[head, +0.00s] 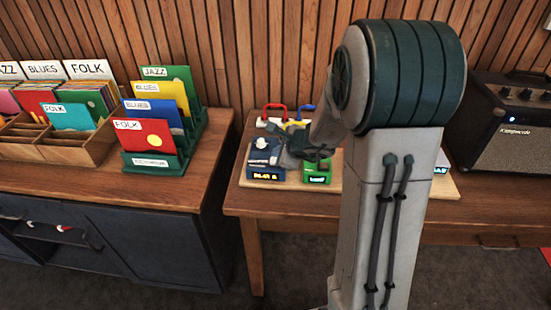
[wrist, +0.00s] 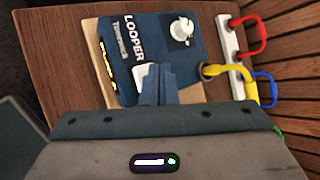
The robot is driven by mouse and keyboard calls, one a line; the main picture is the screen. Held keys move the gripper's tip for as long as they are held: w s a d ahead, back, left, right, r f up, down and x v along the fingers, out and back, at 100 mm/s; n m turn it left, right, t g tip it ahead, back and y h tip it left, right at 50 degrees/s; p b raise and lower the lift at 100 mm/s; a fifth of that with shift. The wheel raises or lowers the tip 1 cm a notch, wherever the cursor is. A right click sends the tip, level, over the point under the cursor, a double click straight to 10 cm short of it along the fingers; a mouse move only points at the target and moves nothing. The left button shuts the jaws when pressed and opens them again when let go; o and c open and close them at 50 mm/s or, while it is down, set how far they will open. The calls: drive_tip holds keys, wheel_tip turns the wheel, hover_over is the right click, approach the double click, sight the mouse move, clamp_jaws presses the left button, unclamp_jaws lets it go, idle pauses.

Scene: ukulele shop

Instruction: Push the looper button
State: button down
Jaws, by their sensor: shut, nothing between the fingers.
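The looper is a dark blue pedal (wrist: 145,40) with "LOOPER" lettering, a white knob (wrist: 182,31) and a lit yellow display on its edge. It fills the upper middle of the wrist view. A white button (wrist: 141,77) on its top is partly hidden behind my fingers. My gripper (wrist: 153,70) is shut and empty, its tips over or at this button; I cannot tell whether they touch it. In the head view the looper (head: 264,175) sits at the left end of the wooden board, and my gripper (head: 285,158) is just to its right, partly blurred together with it.
A green pedal (head: 317,173) stands right of the looper. Behind are a yellow cable (wrist: 213,69), a red cable loop (wrist: 262,35) and a blue one (wrist: 266,88). An amplifier (head: 508,125) is at the right. Record racks (head: 160,160) stand on the left cabinet.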

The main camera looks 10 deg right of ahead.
drive_tip(key=shift+r, duration=0.1)
wheel_tip(320, 180, up, 6)
drive_tip(key=p, duration=0.5)
